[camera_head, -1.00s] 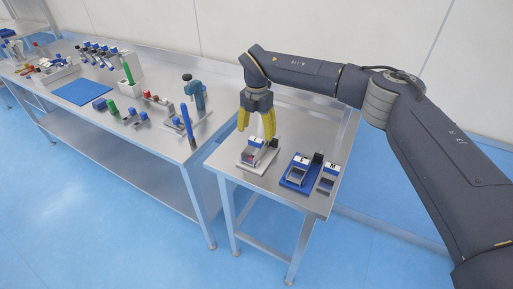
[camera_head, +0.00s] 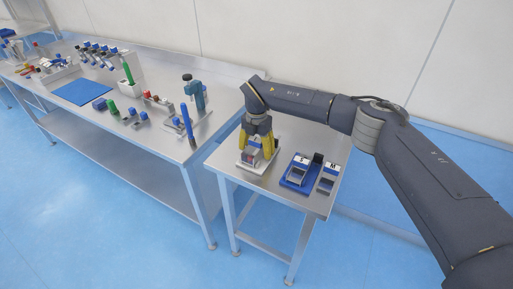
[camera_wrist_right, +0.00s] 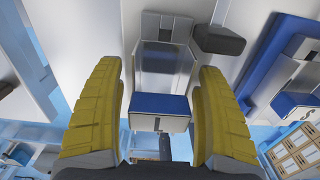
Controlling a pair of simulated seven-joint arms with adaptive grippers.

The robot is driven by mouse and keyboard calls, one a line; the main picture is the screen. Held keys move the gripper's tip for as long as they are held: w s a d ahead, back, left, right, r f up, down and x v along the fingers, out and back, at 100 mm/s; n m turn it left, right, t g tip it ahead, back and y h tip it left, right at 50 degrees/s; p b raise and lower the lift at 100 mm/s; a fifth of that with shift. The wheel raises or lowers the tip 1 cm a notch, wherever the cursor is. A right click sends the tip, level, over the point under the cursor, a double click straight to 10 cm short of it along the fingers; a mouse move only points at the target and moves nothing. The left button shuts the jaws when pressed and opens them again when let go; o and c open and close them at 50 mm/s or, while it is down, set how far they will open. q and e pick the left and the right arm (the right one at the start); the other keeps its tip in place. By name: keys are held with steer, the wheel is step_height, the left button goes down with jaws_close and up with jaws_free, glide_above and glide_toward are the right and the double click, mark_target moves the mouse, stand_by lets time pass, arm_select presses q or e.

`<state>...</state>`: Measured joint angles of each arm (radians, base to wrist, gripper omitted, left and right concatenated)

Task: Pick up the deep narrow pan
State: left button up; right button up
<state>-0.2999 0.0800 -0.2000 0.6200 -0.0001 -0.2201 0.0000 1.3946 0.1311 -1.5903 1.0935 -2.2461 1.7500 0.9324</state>
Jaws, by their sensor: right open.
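My right gripper (camera_head: 256,147) points down over the small table, with its yellow fingers apart around a narrow metal pan with a blue-topped block (camera_head: 251,156). In the right wrist view, the pan (camera_wrist_right: 160,123) sits between the open fingers (camera_wrist_right: 159,70), with a visible gap on each side. The pan rests on a light base plate (camera_head: 244,168). I take it for the deep narrow pan, though its depth is hard to judge. The fingers partly hide it in the head view. My left gripper is out of view.
Right of the pan, a blue tray (camera_head: 288,184) holds another metal pan, with a black block (camera_head: 317,160) behind it. A piece marked M (camera_head: 331,169) stands farther right. The long table (camera_head: 165,138) at left carries a blue mat (camera_head: 82,92), a blue-green device (camera_head: 198,95) and several small items.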

mark_target(256, 138)
steer(key=shift+f, duration=0.2)
steer(key=shift+c, duration=0.5)
steer(key=c, duration=1.4)
step_height(256, 138, up, 20)
